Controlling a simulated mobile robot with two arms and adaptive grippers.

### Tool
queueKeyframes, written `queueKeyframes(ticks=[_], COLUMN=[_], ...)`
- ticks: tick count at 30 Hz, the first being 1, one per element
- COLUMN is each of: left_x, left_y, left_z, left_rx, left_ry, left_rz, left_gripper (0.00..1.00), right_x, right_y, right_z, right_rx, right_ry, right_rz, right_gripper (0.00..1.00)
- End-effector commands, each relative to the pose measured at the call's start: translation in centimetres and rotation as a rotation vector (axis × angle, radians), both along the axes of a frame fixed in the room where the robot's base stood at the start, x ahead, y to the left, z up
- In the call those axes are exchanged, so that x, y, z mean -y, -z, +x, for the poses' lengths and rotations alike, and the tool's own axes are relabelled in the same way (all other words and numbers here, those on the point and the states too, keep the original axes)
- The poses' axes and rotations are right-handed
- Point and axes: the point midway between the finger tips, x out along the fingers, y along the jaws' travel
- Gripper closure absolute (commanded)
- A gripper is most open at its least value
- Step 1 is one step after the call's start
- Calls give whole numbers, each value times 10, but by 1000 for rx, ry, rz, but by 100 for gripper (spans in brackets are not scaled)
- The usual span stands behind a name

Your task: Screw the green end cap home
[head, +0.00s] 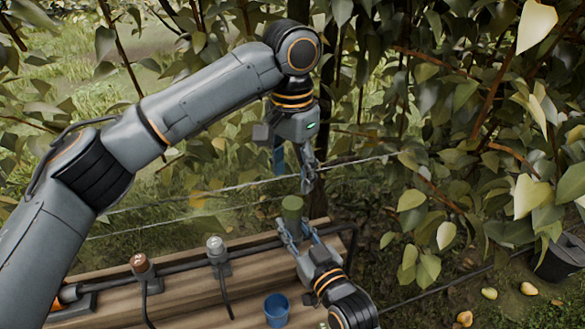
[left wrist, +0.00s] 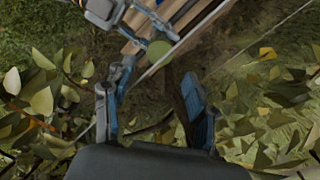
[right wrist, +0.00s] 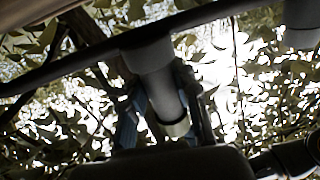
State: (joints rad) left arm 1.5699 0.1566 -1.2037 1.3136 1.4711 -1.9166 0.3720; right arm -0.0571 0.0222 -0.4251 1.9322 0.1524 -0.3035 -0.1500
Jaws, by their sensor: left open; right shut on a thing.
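The green end cap (head: 292,207) stands upright at the right end of the dark pipe on the wooden bench. My right gripper (head: 297,232) comes from below right, its fingers closed on either side of the cap's lower part. In the right wrist view a grey cylinder with a pale rim (right wrist: 178,127) shows between the fingers; its colour is hard to tell in the backlight. My left gripper (head: 308,182) points down just above the cap and is empty. In the left wrist view its fingers (left wrist: 152,108) are wide apart, with the cap (left wrist: 160,50) beyond them.
A brown-capped stub (head: 140,264) and a white-capped stub (head: 215,246) stand along the pipe. A blue cup (head: 277,309) is on the wooden bench (head: 185,313). Wires and leafy branches (head: 450,110) crowd the back and right. A dark bucket (head: 560,258) stands far right, near fallen pears (head: 528,288).

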Motion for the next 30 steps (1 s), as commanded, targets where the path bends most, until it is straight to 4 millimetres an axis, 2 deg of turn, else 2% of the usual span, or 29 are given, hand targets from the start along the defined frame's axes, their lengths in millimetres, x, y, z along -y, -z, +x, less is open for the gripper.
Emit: queueKeyframes(ticks=[3,8,20,25,30], left_x=[0,0,0,0,0], left_y=[-1,-2,-1,12,39], left_z=[0,0,0,0,0], left_rx=[-3,-5,-6,-7,-8], left_ry=[-159,-275,-297,-297,-296], left_rz=[5,7,6,6,8], left_gripper=[43,43,43,43,43], right_x=[0,0,0,0,0], right_y=[0,0,0,1,0], right_z=[0,0,0,0,0], right_rx=[0,0,0,0,0], right_ry=[0,0,0,0,0], right_rz=[-1,-1,-1,-1,-1], right_gripper=[100,100,100,100,100])
